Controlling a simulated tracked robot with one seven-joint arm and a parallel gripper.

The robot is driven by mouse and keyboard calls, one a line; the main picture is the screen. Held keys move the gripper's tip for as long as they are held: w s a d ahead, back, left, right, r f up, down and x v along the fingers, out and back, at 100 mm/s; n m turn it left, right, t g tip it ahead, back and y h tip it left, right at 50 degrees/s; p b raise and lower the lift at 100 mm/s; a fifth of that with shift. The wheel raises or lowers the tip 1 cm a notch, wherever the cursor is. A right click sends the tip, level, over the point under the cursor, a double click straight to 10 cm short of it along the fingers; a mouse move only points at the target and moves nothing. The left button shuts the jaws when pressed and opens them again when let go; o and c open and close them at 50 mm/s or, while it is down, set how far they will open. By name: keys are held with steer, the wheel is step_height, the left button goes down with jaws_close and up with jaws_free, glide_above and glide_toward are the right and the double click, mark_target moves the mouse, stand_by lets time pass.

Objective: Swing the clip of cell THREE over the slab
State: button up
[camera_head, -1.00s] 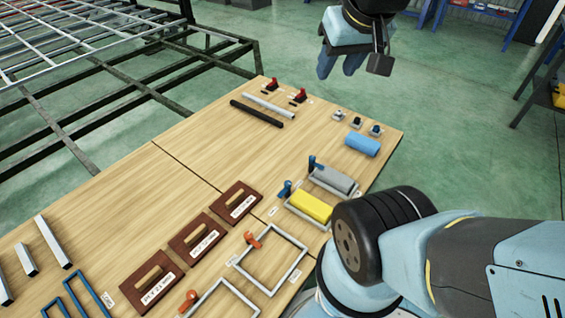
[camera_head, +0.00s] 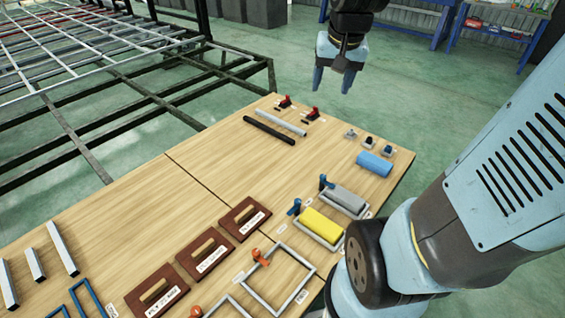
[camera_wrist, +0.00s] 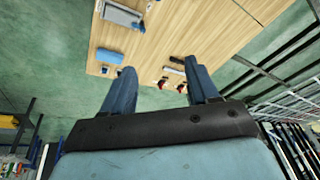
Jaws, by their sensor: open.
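The wooden table holds a row of metal frames with clips. A yellow slab (camera_head: 322,227) lies in one grey frame, with an upright blue clip (camera_head: 295,206) at its left end. A grey slab (camera_head: 346,200) lies in the frame beyond, with another blue clip (camera_head: 325,182) at its end. Two nearer frames are empty and have orange clips (camera_head: 260,257) (camera_head: 195,312). The cell labels are too small to read, so I cannot tell which is THREE. My gripper (camera_head: 333,86) is open and empty, in the air past the table's far end.
A loose blue slab (camera_head: 374,164) and several small fixtures (camera_head: 369,140) lie near the far right edge. Red toggle clamps (camera_head: 312,113), tubes (camera_head: 269,130) and brown wooden blocks (camera_head: 206,255) are also on the table. A steel chassis (camera_head: 110,70) stands at the left.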

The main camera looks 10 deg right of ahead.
steer(key=w+d+f+m+g, duration=0.2)
steer(key=w+f+m, duration=0.1)
steer(key=w+f, duration=0.6)
steer(key=m+g+y, duration=0.1)
steer(key=m+y, duration=0.1)
steer(key=m, duration=0.1)
glide_above(298, 201)
steer(key=d, duration=0.5)
step_height(298, 201, down, 12)
step_height(298, 201, down, 26)
steer(key=w+m+g+y, duration=0.2)
steer(key=m, duration=0.4)
steer(key=x, duration=1.3)
steer(key=shift+f, duration=0.35)
